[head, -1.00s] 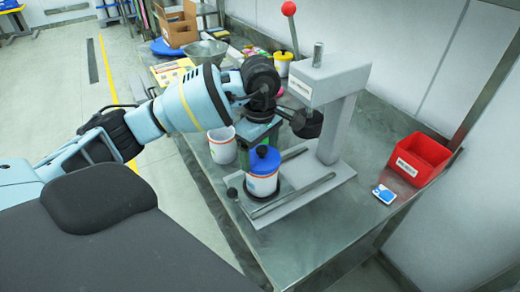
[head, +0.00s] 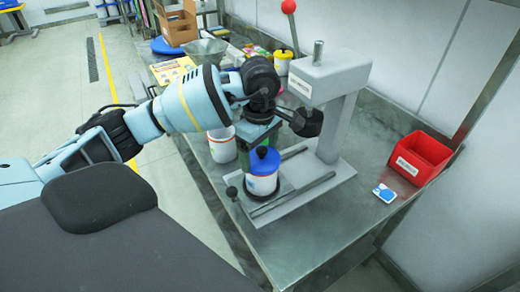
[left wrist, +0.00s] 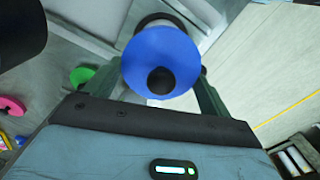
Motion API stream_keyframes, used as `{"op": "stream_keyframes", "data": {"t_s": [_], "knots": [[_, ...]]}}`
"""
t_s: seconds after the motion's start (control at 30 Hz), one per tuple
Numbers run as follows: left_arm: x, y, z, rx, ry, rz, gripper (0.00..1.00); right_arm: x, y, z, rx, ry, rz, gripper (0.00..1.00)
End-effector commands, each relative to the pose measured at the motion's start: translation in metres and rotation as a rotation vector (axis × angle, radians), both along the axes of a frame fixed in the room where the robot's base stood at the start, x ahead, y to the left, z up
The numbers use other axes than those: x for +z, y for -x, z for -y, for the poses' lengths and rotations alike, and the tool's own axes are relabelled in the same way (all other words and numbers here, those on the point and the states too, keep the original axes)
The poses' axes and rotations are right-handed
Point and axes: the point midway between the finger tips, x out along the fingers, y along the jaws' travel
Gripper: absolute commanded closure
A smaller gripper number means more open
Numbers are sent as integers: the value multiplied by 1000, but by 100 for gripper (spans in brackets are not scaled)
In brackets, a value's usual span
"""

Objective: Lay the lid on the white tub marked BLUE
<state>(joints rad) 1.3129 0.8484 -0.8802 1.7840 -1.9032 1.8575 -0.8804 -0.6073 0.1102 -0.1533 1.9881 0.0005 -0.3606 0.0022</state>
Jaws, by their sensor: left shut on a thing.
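In the left wrist view the blue lid (left wrist: 150,52) lies between the two fingers (left wrist: 161,72) and hides most of the tub. The gripper is shut on the lid. My right gripper is not in view.
The tub stands on the base of a grey press (head: 340,130) with a red-knobbed lever. Another white tub (head: 222,148) stands at left behind it. A red bin (head: 420,158) and a small blue-and-white item (head: 384,193) are at right. The table's front right is clear.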

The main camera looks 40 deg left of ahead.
Motion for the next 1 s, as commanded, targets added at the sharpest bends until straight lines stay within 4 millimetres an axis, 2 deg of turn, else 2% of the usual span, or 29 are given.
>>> {"op": "stream_keyframes", "data": {"t_s": [0.47, 0.5, 0.6, 1.0], "knots": [[-1, 0, 0, 0, 0, 0, 39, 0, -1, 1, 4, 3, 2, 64], [-1, 0, 0, 0, 0, 0, 13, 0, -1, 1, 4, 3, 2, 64], [-1, 0, 0, 0, 0, 0, 0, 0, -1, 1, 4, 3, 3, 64], [-1, 0, 0, 0, 0, 0, 0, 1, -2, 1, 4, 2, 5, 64]]}}
